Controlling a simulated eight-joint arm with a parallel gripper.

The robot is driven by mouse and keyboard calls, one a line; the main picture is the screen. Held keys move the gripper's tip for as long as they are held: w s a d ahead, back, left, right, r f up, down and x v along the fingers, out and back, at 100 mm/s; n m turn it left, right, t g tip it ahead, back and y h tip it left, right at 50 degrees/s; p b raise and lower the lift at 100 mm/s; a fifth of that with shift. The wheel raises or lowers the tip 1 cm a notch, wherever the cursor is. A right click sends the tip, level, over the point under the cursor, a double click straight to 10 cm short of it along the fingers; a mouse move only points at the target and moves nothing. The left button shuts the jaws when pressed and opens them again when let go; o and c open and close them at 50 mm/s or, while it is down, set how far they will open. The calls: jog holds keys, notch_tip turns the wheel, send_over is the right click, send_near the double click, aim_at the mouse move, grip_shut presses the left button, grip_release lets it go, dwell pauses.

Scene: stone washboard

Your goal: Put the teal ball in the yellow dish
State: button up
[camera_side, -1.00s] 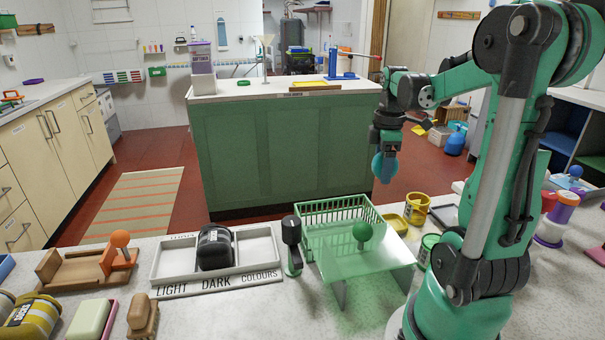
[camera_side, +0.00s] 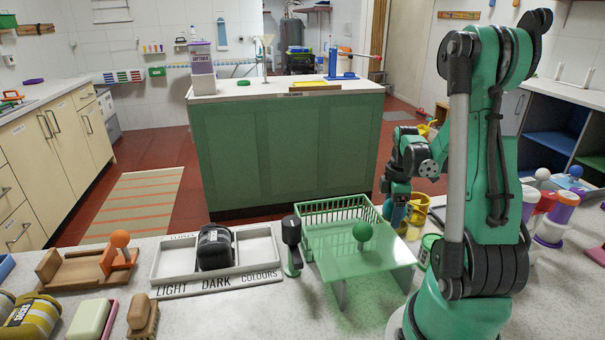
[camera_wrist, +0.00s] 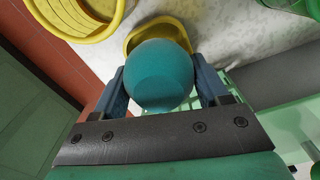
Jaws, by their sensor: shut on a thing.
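The teal ball (camera_wrist: 157,76) is held between the two blue fingers of my gripper (camera_wrist: 160,88) in the wrist view. The yellow dish (camera_wrist: 150,28) shows just beyond the ball, which covers much of it. I cannot tell whether the ball touches the dish. In the side view my gripper (camera_side: 396,214) points down close over the dish's place at the right of the green rack. There the ball and most of the dish are hard to make out behind the fingers.
A yellow tub (camera_side: 418,209) stands close beside the dish. The green rack (camera_side: 350,262) with a green ball (camera_side: 362,231) on a stand is left of my gripper. A green tin (camera_side: 428,250) stands in front. A grey sorting tray (camera_side: 255,247) lies further left.

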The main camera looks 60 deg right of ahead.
jog(key=shift+f, duration=0.2)
jog(key=o, duration=1.3)
jog(key=shift+c, duration=0.2)
jog(key=shift+r, duration=0.15)
notch_tip(320, 180, up, 5)
jog(key=shift+r, duration=0.1)
jog(key=w+a+r+m+t+h, duration=0.25)
jog(key=w+a+r+t, duration=0.25)
jog(key=w+a, duration=0.75)
jog(key=s+a+r+m+t+y, duration=0.1)
jog(key=a+m+t+y, duration=0.1)
jog(key=a, duration=1.1)
jog(key=shift+s+a+r+m, duration=0.15)
jog(key=shift+a+m, duration=0.1)
jog(key=shift+m, duration=0.5)
